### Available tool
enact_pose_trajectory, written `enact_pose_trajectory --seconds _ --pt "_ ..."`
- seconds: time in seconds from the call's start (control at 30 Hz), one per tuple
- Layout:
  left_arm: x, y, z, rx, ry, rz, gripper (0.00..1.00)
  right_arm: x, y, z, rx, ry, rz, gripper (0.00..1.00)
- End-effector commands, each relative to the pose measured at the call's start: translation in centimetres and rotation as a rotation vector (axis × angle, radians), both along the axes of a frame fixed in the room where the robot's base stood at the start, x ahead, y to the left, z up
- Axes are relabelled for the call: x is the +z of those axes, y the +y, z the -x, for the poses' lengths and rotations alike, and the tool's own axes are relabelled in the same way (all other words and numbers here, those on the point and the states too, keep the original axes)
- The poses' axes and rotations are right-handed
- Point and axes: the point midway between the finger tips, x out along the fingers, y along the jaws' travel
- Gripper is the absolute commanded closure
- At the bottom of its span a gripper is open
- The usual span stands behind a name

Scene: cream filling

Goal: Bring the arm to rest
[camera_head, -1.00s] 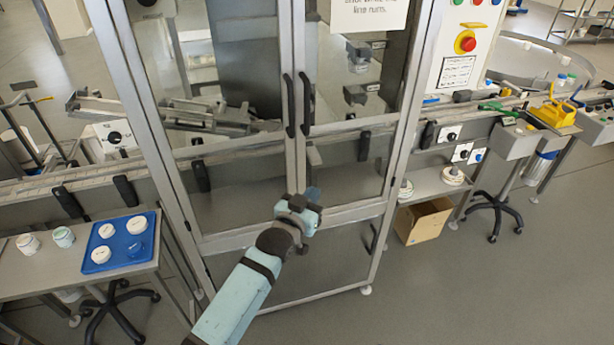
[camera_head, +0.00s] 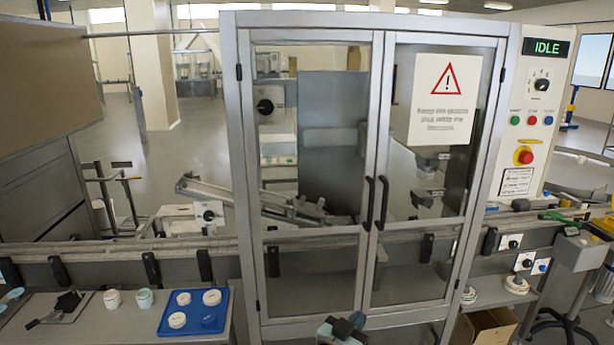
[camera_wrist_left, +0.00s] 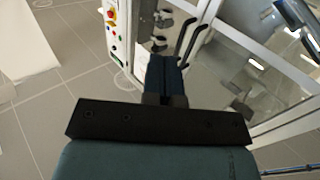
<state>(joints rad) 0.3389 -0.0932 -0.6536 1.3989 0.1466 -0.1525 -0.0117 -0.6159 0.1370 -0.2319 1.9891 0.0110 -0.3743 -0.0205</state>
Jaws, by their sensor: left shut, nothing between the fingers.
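My left gripper (camera_head: 343,328) shows at the bottom edge of the head view, in front of the lower part of the glass cabinet (camera_head: 245,200). Only its top end shows there; the rest of the arm is out of the frame. In the left wrist view its dark blue fingers (camera_wrist_left: 164,75) are together with nothing between them. They point toward the cabinet doors and their black handles (camera_wrist_left: 187,40). I cannot tell the exact distance, but no contact shows. My right gripper is in neither view.
Both cabinet doors are closed, with black handles (camera_head: 376,203) in the middle. The control panel (camera_head: 533,110) at the right reads IDLE. A cardboard box (camera_head: 487,327) sits at lower right.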

Motion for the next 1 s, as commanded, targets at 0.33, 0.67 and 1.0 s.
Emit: enact_pose_trajectory --seconds 0.33,0.67,1.0 --pt "-7.7 14.3 -2.7 0.084 0.0 -0.236 1.0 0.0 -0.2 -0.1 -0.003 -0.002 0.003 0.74" --pt "-12.1 32.5 -4.3 0.178 0.0 -0.508 1.0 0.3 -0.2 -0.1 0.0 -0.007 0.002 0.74" --pt "-13.9 42.5 -2.2 0.222 0.026 -0.651 1.0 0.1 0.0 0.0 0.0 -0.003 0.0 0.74"
